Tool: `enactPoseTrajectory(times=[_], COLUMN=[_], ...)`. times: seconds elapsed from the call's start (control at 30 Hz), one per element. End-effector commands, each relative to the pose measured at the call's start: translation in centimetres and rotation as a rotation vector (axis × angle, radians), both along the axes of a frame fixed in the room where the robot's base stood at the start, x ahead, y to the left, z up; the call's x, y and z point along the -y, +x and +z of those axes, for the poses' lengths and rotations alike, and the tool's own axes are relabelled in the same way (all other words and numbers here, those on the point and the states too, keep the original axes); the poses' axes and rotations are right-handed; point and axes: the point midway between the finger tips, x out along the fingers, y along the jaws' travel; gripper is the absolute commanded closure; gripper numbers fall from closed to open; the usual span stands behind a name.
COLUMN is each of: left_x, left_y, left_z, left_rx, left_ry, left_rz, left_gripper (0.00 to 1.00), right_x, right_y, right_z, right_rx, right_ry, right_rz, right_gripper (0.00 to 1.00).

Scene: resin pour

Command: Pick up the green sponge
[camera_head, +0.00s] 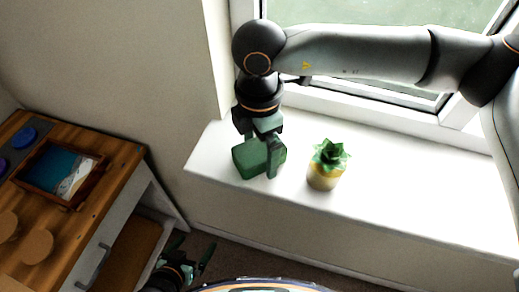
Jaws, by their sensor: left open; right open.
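The green sponge (248,160), a dark green block, sits on the white windowsill near its left end. My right gripper (260,155) reaches down over it from above. It is open, with one finger in front of the sponge's right part and hiding some of it; the other finger is mostly hidden behind. I cannot tell whether the fingers touch the sponge. My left gripper (191,249) is open and empty, low in the picture, below the sill and right of the wooden cabinet.
A potted succulent (325,168) stands on the windowsill (400,185) just right of the sponge. The window (400,18) is behind. A wooden-topped cabinet (110,145) at left holds a framed tray with a blue-and-white picture (62,172), round wooden discs and blue pieces.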

Motion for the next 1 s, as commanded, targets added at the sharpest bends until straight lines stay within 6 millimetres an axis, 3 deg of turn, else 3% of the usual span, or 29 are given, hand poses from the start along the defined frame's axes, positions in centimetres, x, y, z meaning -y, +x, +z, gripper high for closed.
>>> enactPoseTrajectory(times=[0.17,0.9,1.0], left_x=[0.01,0.00,0.00], left_y=[0.08,0.17,0.17], left_z=[0.02,0.08,0.08], left_rx=[0.002,0.004,0.004], left_ry=[0.000,-0.001,0.000], left_rz=[0.000,0.000,0.001], left_gripper=[0.00,0.00,0.00], right_x=[0.02,0.03,0.03], right_y=[0.01,0.01,0.01], right_z=[-0.01,0.04,0.04], right_rx=[0.000,0.000,0.000], right_ry=[0.000,-0.001,-0.001], right_rz=[0.000,0.000,0.000], right_gripper=[0.01,0.84,0.89])
